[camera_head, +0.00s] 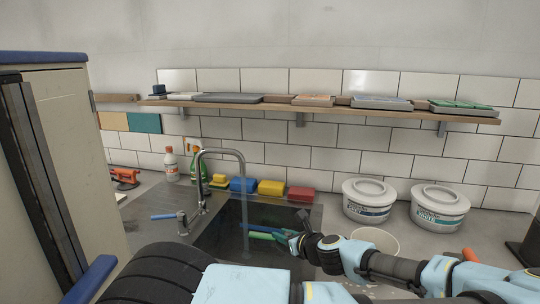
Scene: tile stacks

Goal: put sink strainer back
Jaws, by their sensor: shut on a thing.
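I cannot make out the sink strainer in this view. The dark sink basin (215,238) is set into the counter, and its drain cannot be made out. My gripper (287,236) reaches in from the right over the basin's right side. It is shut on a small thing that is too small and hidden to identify. A green-handled thing (261,236) and a blue one show in the basin just left of my gripper. I cannot tell whether they touch it.
The tap (200,175) arches over the basin, with a bluish stream under its spout. A blue-handled tool (163,217) lies left of the sink. Sponges and bottles stand behind. A loaded shelf (330,105) hangs above.

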